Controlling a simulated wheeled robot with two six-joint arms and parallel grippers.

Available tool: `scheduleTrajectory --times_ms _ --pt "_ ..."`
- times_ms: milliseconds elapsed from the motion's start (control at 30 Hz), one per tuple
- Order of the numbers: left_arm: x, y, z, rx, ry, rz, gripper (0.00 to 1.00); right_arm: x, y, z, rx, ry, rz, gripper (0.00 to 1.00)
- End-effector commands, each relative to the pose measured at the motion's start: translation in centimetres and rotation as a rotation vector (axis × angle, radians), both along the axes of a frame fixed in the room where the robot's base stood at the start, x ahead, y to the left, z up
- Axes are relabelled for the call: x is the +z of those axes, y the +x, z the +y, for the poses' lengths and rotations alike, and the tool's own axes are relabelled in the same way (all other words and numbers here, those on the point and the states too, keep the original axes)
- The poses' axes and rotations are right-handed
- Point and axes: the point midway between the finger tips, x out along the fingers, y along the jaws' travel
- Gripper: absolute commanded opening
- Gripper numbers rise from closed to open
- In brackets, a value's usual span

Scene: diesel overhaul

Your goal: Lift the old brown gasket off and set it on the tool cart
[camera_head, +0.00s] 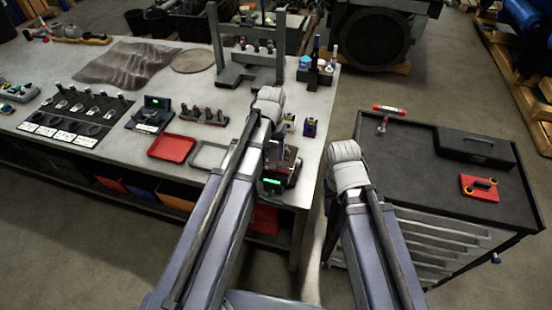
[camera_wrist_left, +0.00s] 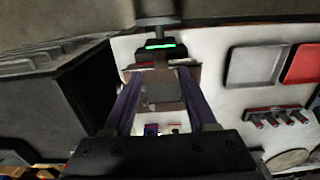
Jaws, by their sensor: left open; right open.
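A brown, flat, frame-like piece that looks like the old gasket (camera_wrist_left: 150,98) lies between the fingers of my left gripper (camera_wrist_left: 158,72) in the left wrist view. The fingers are open, one on each side; I cannot tell if they touch it. In the head view a brown piece (camera_head: 283,153) shows beside my left wrist, at the bench's right front corner, partly hidden by my arm. The tool cart (camera_head: 430,165) stands to the right with a dark top. My right wrist is at the cart's left edge; its fingers are hidden.
A unit with a green display (camera_head: 272,181) sits by the brown piece. A red tray (camera_head: 171,147) and a grey tray (camera_head: 208,154) lie to its left.

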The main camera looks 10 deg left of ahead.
Motion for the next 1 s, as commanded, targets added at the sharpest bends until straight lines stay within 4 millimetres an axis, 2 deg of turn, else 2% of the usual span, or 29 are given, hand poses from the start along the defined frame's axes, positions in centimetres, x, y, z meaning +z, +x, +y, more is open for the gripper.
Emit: scheduleTrajectory --times_ms 400,700,1000 --pt "-4.9 -0.7 0.2 0.000 0.000 0.000 0.57 -4.9 0.0 0.0 -0.004 0.001 -0.002 0.50" --pt "-4.9 -0.7 0.2 0.000 0.000 0.000 0.57 -4.9 0.1 0.0 -0.004 0.001 -0.002 0.50" --pt "-4.9 -0.7 0.2 0.000 0.000 0.000 0.24 -4.9 0.0 0.0 -0.004 0.001 -0.002 0.50"
